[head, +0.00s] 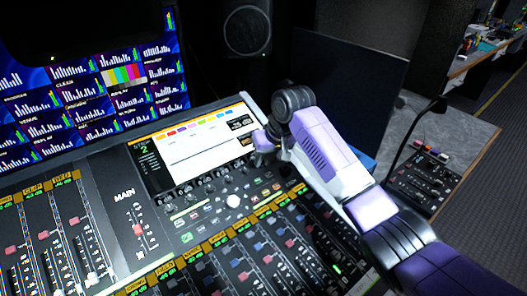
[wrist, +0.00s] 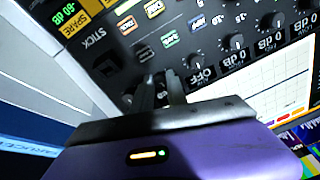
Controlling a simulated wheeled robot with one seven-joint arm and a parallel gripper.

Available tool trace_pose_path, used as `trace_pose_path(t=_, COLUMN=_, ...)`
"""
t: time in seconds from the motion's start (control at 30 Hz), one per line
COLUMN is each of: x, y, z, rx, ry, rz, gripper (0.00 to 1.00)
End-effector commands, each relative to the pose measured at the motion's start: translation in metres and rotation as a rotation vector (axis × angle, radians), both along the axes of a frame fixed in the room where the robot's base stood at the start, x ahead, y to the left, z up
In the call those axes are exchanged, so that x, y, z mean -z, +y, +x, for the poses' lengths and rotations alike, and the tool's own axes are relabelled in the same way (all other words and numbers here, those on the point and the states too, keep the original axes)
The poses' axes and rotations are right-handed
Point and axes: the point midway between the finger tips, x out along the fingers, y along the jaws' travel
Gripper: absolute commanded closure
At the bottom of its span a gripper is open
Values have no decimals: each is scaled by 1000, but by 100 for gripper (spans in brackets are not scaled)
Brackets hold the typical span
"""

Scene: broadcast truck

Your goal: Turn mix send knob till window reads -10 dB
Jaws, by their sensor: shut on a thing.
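My gripper (head: 262,150) is at the right end of the knob row below the console's screen (head: 195,148). In the wrist view my gripper's two dark fingers (wrist: 160,88) point down at the panel, closed around a small dark knob at the end of that row. The fingers hide most of the knob, and its label cannot be read. Black windows with white text (head: 240,123) show at the screen's right side, too small to read surely. In the wrist view, the neighbouring small windows read OFF (wrist: 207,73) and 0 dB (wrist: 235,58), upside down.
Neighbouring knobs (wrist: 195,61) stand close beside my fingers. Faders (head: 245,276) fill the near console. A dark monitor (head: 350,85) stands behind my arm, and a small control box (head: 428,172) is at right.

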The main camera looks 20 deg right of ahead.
Motion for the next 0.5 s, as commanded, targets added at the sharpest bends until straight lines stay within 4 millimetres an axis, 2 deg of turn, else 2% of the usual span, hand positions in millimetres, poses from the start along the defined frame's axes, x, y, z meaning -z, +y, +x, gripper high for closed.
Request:
trace_pose_path(t=0.2, x=-2, y=1, z=0, rx=93, ry=13, rz=39, gripper=100)
trace_pose_path(t=0.5, x=-1, y=0, z=0, rx=141, ry=17, rz=57, gripper=100)
